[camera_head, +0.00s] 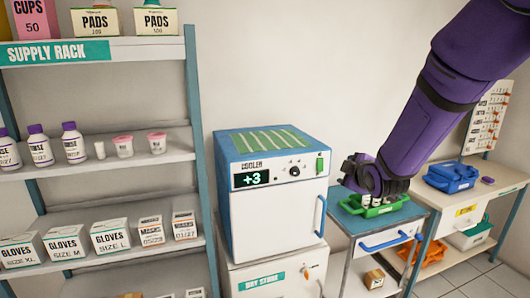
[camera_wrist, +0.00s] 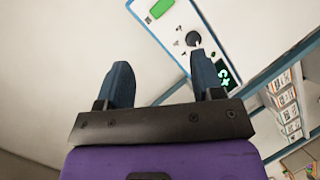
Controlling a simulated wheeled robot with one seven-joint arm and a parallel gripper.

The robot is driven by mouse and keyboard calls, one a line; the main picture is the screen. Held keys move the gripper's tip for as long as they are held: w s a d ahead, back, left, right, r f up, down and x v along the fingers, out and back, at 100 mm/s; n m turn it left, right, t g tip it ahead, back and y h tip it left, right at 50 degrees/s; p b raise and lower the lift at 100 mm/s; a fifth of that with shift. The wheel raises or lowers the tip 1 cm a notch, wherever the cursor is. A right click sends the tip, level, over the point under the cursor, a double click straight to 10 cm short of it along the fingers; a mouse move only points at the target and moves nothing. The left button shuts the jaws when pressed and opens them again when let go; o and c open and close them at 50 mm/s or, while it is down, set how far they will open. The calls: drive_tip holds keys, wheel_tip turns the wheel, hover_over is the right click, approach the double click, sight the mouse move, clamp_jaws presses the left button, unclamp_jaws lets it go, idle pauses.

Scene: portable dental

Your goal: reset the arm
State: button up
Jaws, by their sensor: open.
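My purple arm (camera_head: 430,105) reaches down from the upper right in the head view. My gripper (camera_wrist: 161,62) shows in the wrist view with its two dark blue fingers spread apart. Nothing is between them. In the head view, my wrist end hangs in front of or above the green tray (camera_head: 374,210) on the small cart; the gap cannot be judged. The fingertips are hard to make out there. Beyond the fingers, the wrist view shows the front panel of the cooler (camera_wrist: 168,32), tilted, with its knob and green display.
The white and blue cooler (camera_head: 262,215) stands on a dry store cabinet (camera_head: 250,277), left of the cart (camera_head: 352,242). A supply rack (camera_head: 100,178) with bottles and boxes fills the left. A side table (camera_head: 478,203) with a blue case (camera_head: 452,178) stands at right.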

drive_tip(key=s+d+r+m+g, duration=0.2)
drive_tip(key=s+r+m+g, duration=0.1)
drive_tip(key=s, duration=0.9)
drive_tip(key=s+d+r+m+g, duration=0.2)
drive_tip(key=s+r+m, duration=0.2)
drive_tip(key=s, duration=0.8)
drive_tip(key=s+d+r+m+g+h, duration=0.1)
drive_tip(key=s+m, duration=0.5)
drive_tip(key=s, duration=0.6)
wheel_tip(320, 180, up, 3)
drive_tip(key=d+g, duration=0.1)
drive_tip(key=g, duration=0.1)
drive_tip(key=shift+s+d+r+m+g, duration=0.15)
drive_tip(key=shift+s+d+m+g, duration=0.15)
drive_tip(key=shift+s, duration=0.1)
